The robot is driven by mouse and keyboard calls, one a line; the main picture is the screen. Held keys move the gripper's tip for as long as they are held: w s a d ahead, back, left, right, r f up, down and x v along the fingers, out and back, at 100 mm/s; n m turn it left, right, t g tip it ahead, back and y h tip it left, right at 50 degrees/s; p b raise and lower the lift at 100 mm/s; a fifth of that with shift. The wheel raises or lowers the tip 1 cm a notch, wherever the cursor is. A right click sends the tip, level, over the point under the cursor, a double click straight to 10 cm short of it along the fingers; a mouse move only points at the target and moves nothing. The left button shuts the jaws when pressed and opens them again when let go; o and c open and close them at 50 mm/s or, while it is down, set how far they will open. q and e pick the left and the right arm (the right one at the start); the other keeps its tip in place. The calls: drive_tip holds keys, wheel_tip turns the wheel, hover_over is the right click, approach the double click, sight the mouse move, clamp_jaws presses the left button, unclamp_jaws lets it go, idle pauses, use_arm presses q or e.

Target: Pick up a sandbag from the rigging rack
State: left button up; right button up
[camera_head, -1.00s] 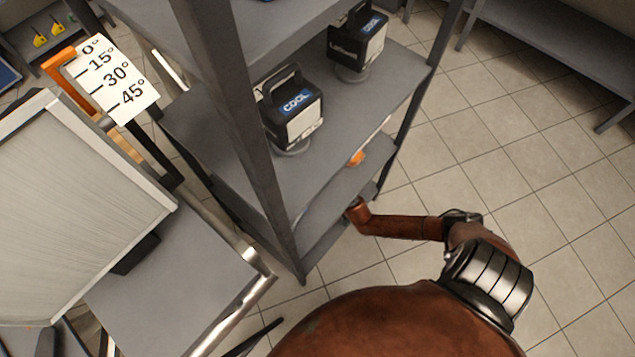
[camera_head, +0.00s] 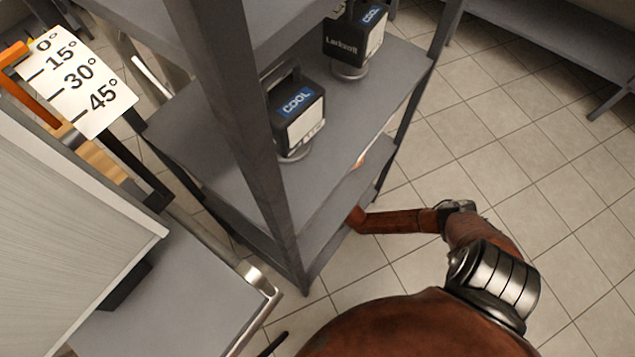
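The grey rigging rack (camera_head: 222,196) stands in the middle, with several shelf levels. I see no sandbag that I can make out; the lower shelves are mostly hidden by the shelf above. My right arm reaches in from the bottom right, and its far end goes in under the middle shelf at the rack's right side. The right gripper is hidden there. A small orange patch shows at the shelf edge near it, too small to name. My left gripper is out of view.
Two black lamp units labelled COOL, one nearer (camera_head: 297,118) and one farther (camera_head: 356,45), stand on the middle shelf. A large pale panel (camera_head: 60,225) and an angle card (camera_head: 80,80) are at left. A grey bench (camera_head: 560,50) is top right. Tiled floor (camera_head: 540,170) at right is clear.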

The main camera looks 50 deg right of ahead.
drive_tip(key=c, duration=1.9)
drive_tip(key=shift+w+r, duration=0.1)
